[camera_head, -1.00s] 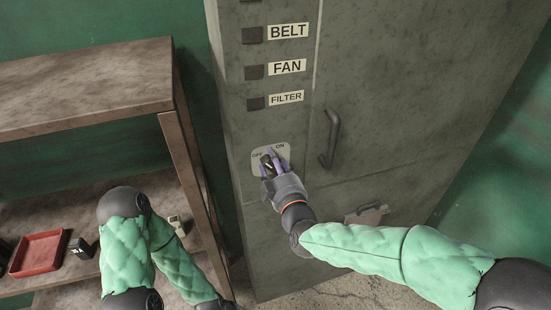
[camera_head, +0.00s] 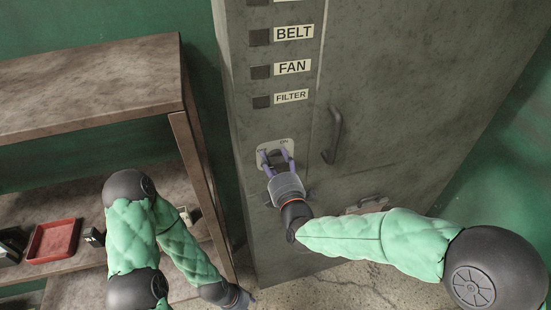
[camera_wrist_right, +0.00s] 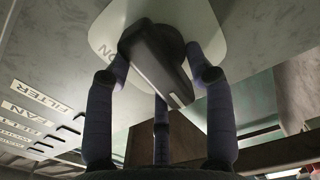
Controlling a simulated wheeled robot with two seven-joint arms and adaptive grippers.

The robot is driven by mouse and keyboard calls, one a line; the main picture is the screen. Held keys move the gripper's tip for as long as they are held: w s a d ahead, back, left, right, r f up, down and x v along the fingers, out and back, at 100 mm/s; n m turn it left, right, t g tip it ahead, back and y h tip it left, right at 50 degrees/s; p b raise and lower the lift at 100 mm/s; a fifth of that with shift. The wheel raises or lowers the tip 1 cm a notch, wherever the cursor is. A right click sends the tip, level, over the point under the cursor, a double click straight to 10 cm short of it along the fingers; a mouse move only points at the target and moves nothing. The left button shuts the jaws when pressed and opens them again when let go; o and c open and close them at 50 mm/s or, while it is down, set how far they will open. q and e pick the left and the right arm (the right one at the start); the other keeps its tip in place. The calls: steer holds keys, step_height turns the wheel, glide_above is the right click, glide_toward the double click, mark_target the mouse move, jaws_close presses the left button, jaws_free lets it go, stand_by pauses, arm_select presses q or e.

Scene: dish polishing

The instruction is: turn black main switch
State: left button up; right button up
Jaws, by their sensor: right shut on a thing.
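The black main switch (camera_wrist_right: 158,65) sits on a pale plate (camera_head: 270,148) on the front of a grey cabinet (camera_head: 370,100). The plate bears OFF and ON marks. In the right wrist view the switch knob is between the purple-grey fingers of my right gripper (camera_wrist_right: 160,85), which is shut on it. In the head view my right gripper (camera_head: 276,162) is at the plate and hides most of the switch. My left gripper (camera_head: 240,300) is low at the bottom edge of the head view, and its fingers are too small to read.
Labels BELT, FAN and FILTER (camera_head: 291,97) with dark squares run up the cabinet above the plate. A door handle (camera_head: 333,136) stands out right of the plate. A wooden shelf (camera_head: 90,80) with a red tray (camera_head: 54,240) is at the left.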

steer(key=shift+a+f+n, duration=0.15)
steer(key=shift+n, duration=0.45)
steer(key=o, duration=0.8)
steer(key=shift+o, duration=0.2)
steer(key=shift+s, duration=0.1)
steer(key=v, duration=1.2)
